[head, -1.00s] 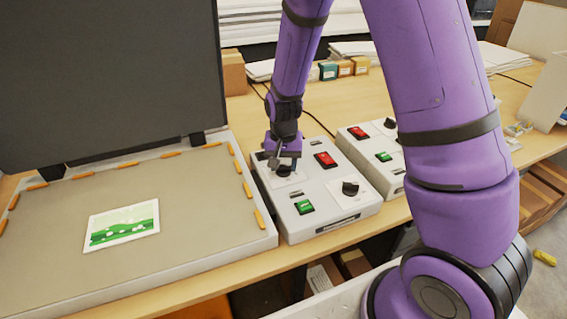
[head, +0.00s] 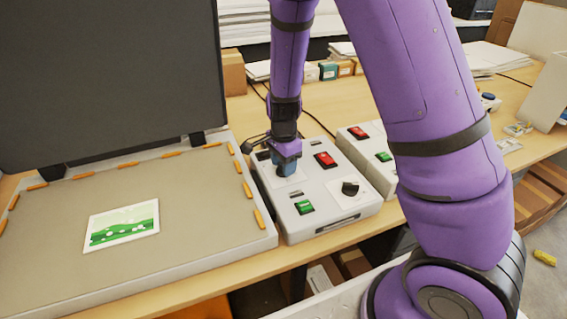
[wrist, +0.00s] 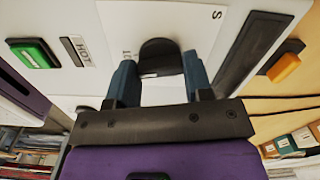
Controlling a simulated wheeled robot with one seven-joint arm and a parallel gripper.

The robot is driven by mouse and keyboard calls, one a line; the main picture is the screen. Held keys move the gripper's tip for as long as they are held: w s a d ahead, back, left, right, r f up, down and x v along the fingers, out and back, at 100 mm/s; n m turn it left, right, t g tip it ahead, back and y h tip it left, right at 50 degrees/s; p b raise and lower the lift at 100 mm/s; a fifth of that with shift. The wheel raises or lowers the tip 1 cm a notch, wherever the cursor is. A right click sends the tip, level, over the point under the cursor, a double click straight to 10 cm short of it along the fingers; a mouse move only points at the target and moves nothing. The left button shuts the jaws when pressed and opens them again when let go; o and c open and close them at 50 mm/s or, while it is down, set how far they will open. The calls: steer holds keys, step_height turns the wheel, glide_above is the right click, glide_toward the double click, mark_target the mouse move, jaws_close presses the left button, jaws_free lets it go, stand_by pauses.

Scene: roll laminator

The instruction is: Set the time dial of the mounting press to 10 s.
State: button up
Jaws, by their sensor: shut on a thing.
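The mounting press has a white control box (head: 325,222) beside its bed, with two dials. My gripper (head: 287,168) is down over the rear-left dial, which it hides in the head view. In the wrist view, the blue-grey fingers of my gripper (wrist: 161,72) stand on either side of this black dial (wrist: 159,50), shut on it. The dial sits on a white plate with a letter S; its pointer and most scale marks cannot be read. The other black dial (head: 350,189) is free at the front right.
A red switch (head: 325,159) and a green switch (head: 304,207) sit close to my gripper on the box. The open press bed (head: 60,235) with a green picture (head: 122,226) lies left. A second control box (head: 362,158) stands right, partly behind my arm.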

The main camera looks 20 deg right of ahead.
steer(key=shift+m, duration=1.2)
steer(key=o, duration=0.9)
steer(key=shift+r, duration=0.1)
step_height(320, 180, up, 11)
steer(key=shift+f, duration=0.15)
